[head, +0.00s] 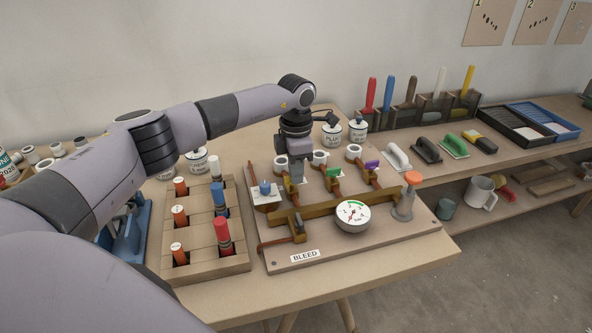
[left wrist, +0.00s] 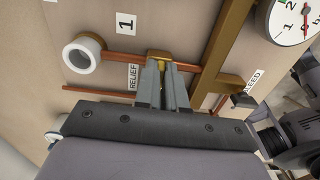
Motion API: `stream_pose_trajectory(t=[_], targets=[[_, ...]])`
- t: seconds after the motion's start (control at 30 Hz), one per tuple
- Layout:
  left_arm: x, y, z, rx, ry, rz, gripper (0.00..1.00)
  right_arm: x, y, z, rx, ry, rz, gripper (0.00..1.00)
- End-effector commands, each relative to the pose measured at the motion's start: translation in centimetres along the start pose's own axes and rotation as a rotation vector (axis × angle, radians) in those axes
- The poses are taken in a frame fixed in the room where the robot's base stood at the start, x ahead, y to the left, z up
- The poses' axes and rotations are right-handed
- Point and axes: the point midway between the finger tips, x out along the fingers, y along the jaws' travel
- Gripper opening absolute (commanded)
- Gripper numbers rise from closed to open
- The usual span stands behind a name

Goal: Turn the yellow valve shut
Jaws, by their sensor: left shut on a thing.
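The valve board (head: 380,232) lies on the bench and carries several pipe lines with valves. My left gripper (head: 297,178) comes down over the line by the leftmost white pipe end. In the left wrist view my gripper (left wrist: 161,88) is shut on a valve on the copper pipe of the line marked 1, beside the RELIEF label (left wrist: 133,77). A yellow-gold part, taken as the yellow valve (left wrist: 160,56), shows just beyond the fingertips. Its handle is mostly hidden by the fingers, so its angle cannot be told. My right gripper is in neither view.
A green-handled valve (head: 333,172) and a purple-handled valve (head: 371,165) stand to the right of my gripper. A blue knob (head: 265,187) is to the left. The gauge (head: 352,216) stands in front. A wooden rack (head: 240,262) with coloured cylinders is at left.

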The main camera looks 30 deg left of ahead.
Motion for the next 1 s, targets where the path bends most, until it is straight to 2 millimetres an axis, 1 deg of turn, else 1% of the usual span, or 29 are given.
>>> stream_pose_trajectory(t=[0.2,0.23,0.27,0.3,0.57,0.67,0.77,1.0], targets=[[-0.1,0.1,0.1,0.003,-0.003,0.002,0.00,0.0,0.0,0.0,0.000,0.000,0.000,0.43],[-0.1,0.1,0.1,0.003,-0.003,0.002,0.13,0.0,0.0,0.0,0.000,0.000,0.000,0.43],[-0.1,0.1,0.1,0.002,-0.003,0.002,0.23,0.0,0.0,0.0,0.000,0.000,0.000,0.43],[-0.1,0.1,0.1,0.002,-0.003,0.002,0.35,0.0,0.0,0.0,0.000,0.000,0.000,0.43],[-0.1,0.0,0.0,0.001,-0.001,0.001,0.35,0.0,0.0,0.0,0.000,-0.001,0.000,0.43],[-0.5,0.1,0.1,0.001,-0.003,0.002,0.35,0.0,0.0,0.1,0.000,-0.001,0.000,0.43],[-1.7,0.1,0.1,0.001,-0.004,0.003,0.35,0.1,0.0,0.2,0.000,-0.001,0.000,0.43],[-5.7,0.1,0.1,0.000,-0.005,0.003,0.35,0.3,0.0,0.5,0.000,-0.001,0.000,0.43]])
